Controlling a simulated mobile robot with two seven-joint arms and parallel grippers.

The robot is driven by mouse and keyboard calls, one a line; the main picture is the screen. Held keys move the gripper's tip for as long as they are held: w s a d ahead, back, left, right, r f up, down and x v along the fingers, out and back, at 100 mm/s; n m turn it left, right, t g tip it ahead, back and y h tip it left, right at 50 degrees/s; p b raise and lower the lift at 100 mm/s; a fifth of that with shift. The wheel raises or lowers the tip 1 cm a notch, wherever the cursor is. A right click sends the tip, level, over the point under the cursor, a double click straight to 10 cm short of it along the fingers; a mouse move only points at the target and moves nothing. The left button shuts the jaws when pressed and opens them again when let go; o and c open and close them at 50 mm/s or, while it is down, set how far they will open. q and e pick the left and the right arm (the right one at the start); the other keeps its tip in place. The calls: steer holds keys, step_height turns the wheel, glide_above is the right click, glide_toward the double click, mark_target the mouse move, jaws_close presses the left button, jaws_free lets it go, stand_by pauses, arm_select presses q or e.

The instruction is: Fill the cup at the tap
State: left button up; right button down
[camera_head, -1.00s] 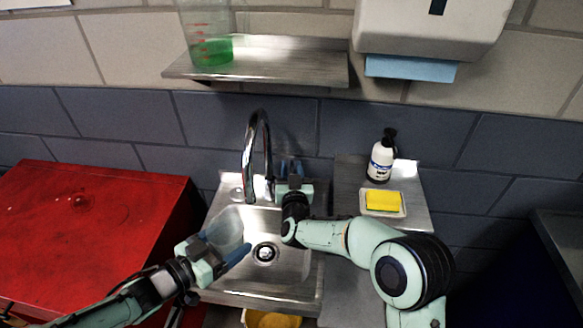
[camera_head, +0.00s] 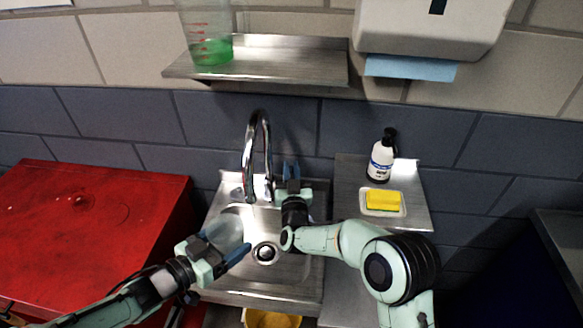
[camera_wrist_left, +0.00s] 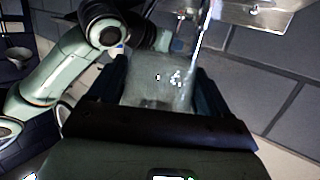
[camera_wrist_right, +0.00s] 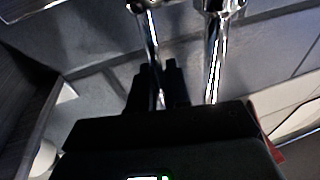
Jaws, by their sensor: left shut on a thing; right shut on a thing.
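A clear cup (camera_head: 224,231) is held above the sink (camera_head: 290,267), left of the drain. My left gripper (camera_head: 226,243) is shut on it; the cup also shows between the fingers in the left wrist view (camera_wrist_left: 160,80). The chrome tap (camera_head: 257,150) arches above the sink, its spout end behind and to the right of the cup. My right gripper (camera_head: 291,168) is right of the tap, with its fingers shut on a slim chrome tap lever (camera_wrist_right: 150,40). Small bright specks show on the cup in the left wrist view; I cannot tell whether water runs.
A beaker with green liquid (camera_head: 212,52) stands on the wall shelf (camera_head: 290,65). A pump bottle (camera_head: 381,158) and a yellow sponge (camera_head: 383,201) on a dish are right of the sink. A red cabinet (camera_head: 90,230) is at left. A towel dispenser (camera_head: 430,30) hangs above.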

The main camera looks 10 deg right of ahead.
steer(key=shift+s+a+f+n+t, duration=0.2)
steer(key=shift+s+t, duration=0.3)
steer(key=shift+t, duration=0.25)
steer(key=shift+s+a+f+n+t, duration=0.1)
steer(key=shift+s+n+t, duration=0.1)
steer(key=shift+s+t, duration=0.45)
steer(key=shift+w, duration=0.15)
steer(key=c, duration=1.3)
jaws_free()
steer(key=shift+r, duration=0.15)
step_height(320, 180, up, 10)
steer(key=shift+f, duration=0.1)
